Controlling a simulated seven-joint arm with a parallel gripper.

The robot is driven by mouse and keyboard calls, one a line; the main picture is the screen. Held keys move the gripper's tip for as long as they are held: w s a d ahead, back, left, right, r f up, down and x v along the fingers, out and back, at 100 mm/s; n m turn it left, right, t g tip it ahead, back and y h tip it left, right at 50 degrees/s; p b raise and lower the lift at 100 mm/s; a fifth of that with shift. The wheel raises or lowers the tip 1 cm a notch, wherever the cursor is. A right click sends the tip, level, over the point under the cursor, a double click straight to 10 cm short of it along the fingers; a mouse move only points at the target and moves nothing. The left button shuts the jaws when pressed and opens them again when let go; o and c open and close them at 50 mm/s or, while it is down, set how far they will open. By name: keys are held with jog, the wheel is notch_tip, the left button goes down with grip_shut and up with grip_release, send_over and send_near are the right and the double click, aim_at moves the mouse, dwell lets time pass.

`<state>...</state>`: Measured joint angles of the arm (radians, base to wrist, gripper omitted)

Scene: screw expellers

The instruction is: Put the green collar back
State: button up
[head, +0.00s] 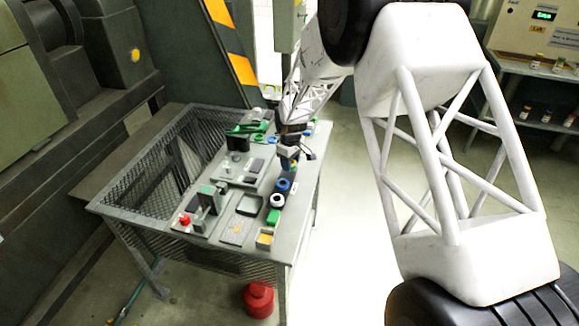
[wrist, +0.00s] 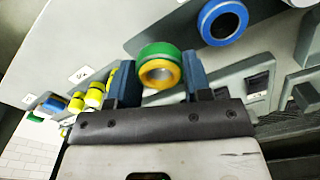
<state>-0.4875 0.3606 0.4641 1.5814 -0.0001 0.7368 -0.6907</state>
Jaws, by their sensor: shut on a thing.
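The green collar (wrist: 157,50), a green ring with a yellow inner face and a grey bore, sits between the two blue fingers of my gripper (wrist: 158,74) in the wrist view. The fingers are shut on its sides.
A grey stand with a red knob (head: 185,219) is at front left.

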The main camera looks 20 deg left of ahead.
jog(key=shift+w+a, duration=0.4)
jog(key=shift+w, duration=0.35)
jog(key=shift+f, duration=1.75)
jog(key=shift+f, duration=0.1)
jog(key=o, duration=1.1)
jog(key=shift+c, duration=0.2)
notch_tip(320, 180, up, 12)
jog(key=shift+r, duration=0.1)
